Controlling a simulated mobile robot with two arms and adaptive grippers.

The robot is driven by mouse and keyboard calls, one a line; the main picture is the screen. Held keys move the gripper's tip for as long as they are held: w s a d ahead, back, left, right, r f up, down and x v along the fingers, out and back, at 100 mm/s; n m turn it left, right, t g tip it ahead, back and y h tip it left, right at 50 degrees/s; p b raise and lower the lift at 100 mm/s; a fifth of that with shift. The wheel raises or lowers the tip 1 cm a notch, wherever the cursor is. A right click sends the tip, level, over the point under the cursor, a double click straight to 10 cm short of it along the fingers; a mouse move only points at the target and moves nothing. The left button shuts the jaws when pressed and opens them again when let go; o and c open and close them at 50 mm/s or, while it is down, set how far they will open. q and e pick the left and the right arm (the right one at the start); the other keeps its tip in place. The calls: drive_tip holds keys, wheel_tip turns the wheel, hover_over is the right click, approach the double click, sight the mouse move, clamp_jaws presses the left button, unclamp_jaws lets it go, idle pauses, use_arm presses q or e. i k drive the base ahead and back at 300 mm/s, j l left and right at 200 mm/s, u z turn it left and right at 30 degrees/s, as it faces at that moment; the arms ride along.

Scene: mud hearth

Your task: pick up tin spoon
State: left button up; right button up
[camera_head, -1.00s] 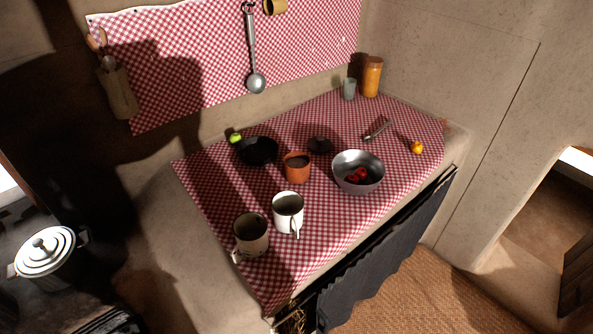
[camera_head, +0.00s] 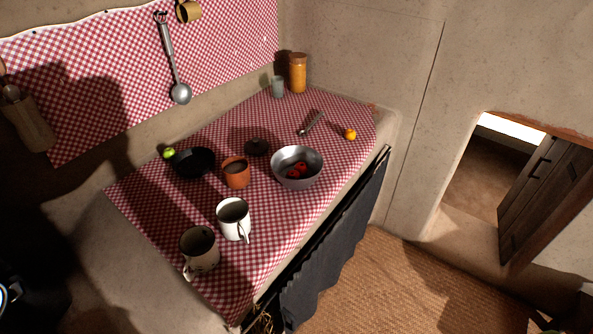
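A small grey metal utensil (camera_head: 311,124) lies on the red checked cloth (camera_head: 270,236) at the back right of the counter. It looks like a spoon, but it is too small to be sure. It lies slanted, apart from the metal bowl (camera_head: 297,178) and the yellow fruit (camera_head: 350,134). A long metal ladle (camera_head: 180,92) hangs on the checked wall cloth. Neither of my grippers shows in the head view.
A white mug (camera_head: 233,221), a patterned mug (camera_head: 200,250), an orange-brown cup (camera_head: 236,174) and a black pan (camera_head: 193,163) stand on the counter. A glass (camera_head: 278,87) and an amber jar (camera_head: 298,73) stand at the back.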

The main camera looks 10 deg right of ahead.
sight(321, 113)
drive_tip(key=u, duration=0.4)
drive_tip(key=i+l+u, duration=0.15)
drive_tip(key=l+u, duration=0.3)
drive_tip(key=l, duration=0.3)
drive_tip(key=l+u, duration=0.45)
drive_tip(key=l, duration=0.35)
